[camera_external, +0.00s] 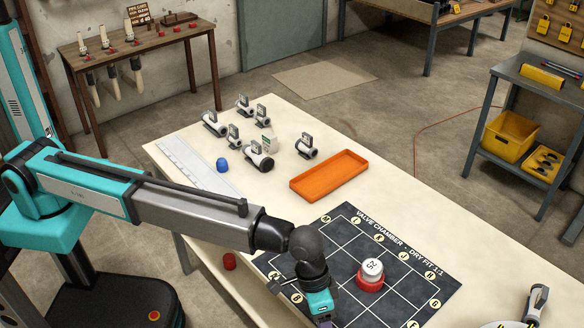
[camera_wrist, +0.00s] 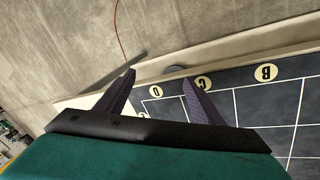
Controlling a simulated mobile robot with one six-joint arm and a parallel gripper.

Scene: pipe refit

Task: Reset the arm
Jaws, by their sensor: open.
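My arm (camera_external: 165,208) reaches from the left over the table's near edge in the external view. My gripper (camera_wrist: 158,88) shows two dark fingers spread apart in the wrist view, with nothing between them. The gripper hangs over the near left side of the dark valve chamber mat (camera_external: 345,237), left of a white cap marked 25 (camera_external: 373,268) on a red base (camera_external: 370,283). The mat's lettered edge also shows in the wrist view (camera_wrist: 245,105).
An orange tray (camera_external: 330,176) lies behind the mat. Several grey and white valve fittings (camera_external: 259,158), a blue cap (camera_external: 222,165) and a pale ruled strip (camera_external: 195,165) lie at the table's far left. A red piece (camera_external: 230,261) is by the near edge.

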